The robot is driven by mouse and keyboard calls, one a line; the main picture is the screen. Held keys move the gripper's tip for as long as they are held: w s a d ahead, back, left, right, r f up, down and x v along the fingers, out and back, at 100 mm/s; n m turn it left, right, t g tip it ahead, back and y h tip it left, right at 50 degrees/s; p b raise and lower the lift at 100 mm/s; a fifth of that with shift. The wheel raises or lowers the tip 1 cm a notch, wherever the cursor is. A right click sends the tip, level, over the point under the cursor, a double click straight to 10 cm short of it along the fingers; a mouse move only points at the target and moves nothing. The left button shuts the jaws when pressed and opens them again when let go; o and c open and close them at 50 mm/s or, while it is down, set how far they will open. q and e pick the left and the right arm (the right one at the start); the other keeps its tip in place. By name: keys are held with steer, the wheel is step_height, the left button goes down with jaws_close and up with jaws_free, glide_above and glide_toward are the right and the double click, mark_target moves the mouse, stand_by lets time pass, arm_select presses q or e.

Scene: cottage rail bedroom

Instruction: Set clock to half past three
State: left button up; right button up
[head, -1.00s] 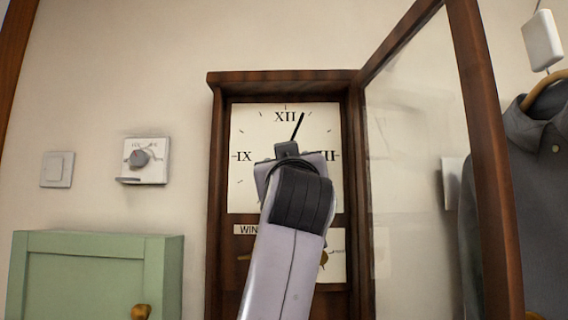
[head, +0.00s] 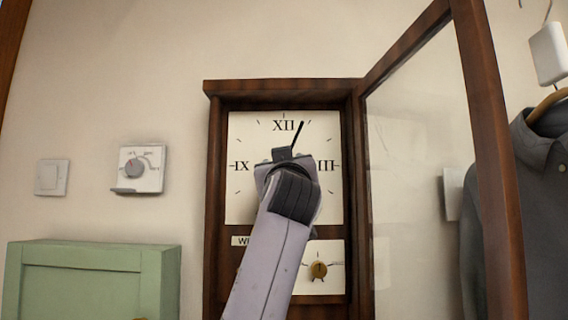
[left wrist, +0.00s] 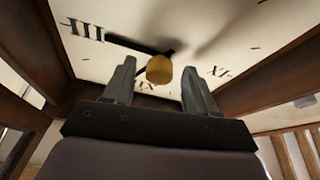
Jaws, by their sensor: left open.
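The wall clock's white face (head: 250,205) hangs in a dark wood case with its glass door swung open to the right. In the head view a thin black hand (head: 298,136) points a little right of XII, near the one o'clock position. In the left wrist view, which sees the face upside down, a black hand (left wrist: 128,43) points toward III. A brass knob (left wrist: 159,69) stands out near the face's centre. My left gripper (left wrist: 155,88) is open, with its fingers on either side of that knob. In the head view my arm hides the centre and lower face.
The open door's frame (head: 490,170) stands out at the right. A wall dial (head: 140,168), a light switch (head: 53,177) and green furniture (head: 85,258) are at the left. A grey shirt (head: 530,220) hangs right.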

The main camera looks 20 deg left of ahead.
arm_select(q)
steer(key=c, duration=1.1)
steer(key=shift+o, duration=0.2)
steer(key=shift+m, duration=0.5)
steer(key=m+g+h, duration=0.2)
steer(key=m, duration=0.9)
steer(key=m+g+h+p, duration=0.1)
steer(key=m+g+h, duration=0.1)
steer(key=m, duration=0.9)
steer(key=r+m+g+h, duration=0.1)
steer(key=m+g+h, duration=0.1)
steer(key=m, duration=0.9)
steer(key=shift+a+r+g+h+p, duration=0.1)
steer(key=shift+a+g+h+p, duration=0.1)
steer(key=shift+g+h+p, duration=0.25)
steer(key=shift+m, duration=0.3)
